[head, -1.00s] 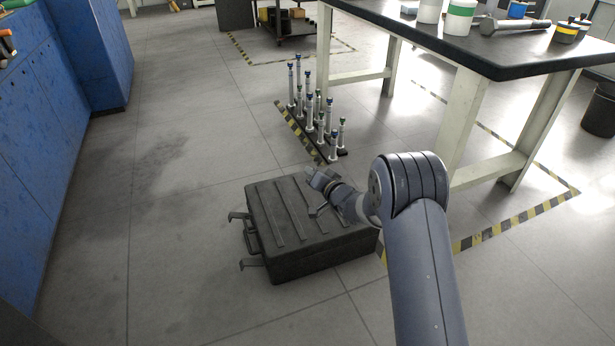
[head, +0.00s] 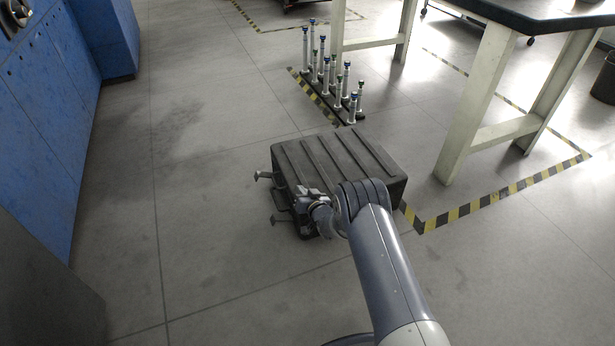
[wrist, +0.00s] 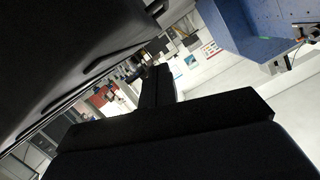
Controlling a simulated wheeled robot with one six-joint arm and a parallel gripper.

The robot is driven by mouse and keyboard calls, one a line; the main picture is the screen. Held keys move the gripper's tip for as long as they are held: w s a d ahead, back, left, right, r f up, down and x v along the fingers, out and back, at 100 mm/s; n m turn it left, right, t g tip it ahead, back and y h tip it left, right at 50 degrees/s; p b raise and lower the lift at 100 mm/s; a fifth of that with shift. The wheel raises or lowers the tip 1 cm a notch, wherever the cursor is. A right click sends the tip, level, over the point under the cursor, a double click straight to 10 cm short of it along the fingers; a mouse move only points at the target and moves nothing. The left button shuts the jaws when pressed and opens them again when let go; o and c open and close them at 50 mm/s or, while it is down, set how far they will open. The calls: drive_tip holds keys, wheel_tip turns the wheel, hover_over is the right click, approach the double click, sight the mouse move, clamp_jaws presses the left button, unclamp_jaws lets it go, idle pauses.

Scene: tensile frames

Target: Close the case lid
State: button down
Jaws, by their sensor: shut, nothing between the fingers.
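The case (head: 338,165) is a dark grey box with a ribbed lid, lying flat on the floor. Its lid (head: 345,152) looks down on the body, with no clear gap visible. Two latches, one at the far left (head: 264,175) and one nearer (head: 277,220), stick outward from the left side, beside a handle. My gripper (head: 302,194) is shut and empty at the near left part of the case, covering some of it. I cannot tell whether it touches. In the wrist view, my dark fingers (wrist: 158,88) fill the middle, and the case (wrist: 60,45) fills the upper left.
A rack of upright rods (head: 335,85) stands behind the case. A workbench with pale legs (head: 478,110) is at the right, edged by striped floor tape (head: 480,203). Blue cabinets (head: 40,120) line the left. Floor left of the case is clear.

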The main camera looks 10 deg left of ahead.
sight(294, 194)
drive_tip(key=shift+n, duration=0.5)
drive_tip(key=f, duration=0.4)
drive_tip(key=shift+s+a, duration=0.25)
drive_tip(key=shift+a, duration=0.15)
drive_tip(key=shift+s+f, duration=0.15)
drive_tip(key=shift+f, duration=0.45)
drive_tip(key=shift+a+r, duration=0.1)
drive_tip(key=shift+r, duration=0.35)
drive_tip(key=r, duration=0.3)
drive_tip(key=shift+w+r+p, duration=0.2)
drive_tip(key=shift+r+p, duration=0.1)
drive_tip(key=shift+s+d+r+p, duration=0.35)
drive_tip(key=shift+s+r+p, duration=0.1)
drive_tip(key=shift+s+r, duration=0.1)
drive_tip(key=p+v, duration=0.3)
drive_tip(key=v, duration=0.5)
drive_tip(key=shift+s+r+p, duration=0.15)
drive_tip(key=shift+s+p, duration=0.25)
drive_tip(key=shift+w, duration=0.1)
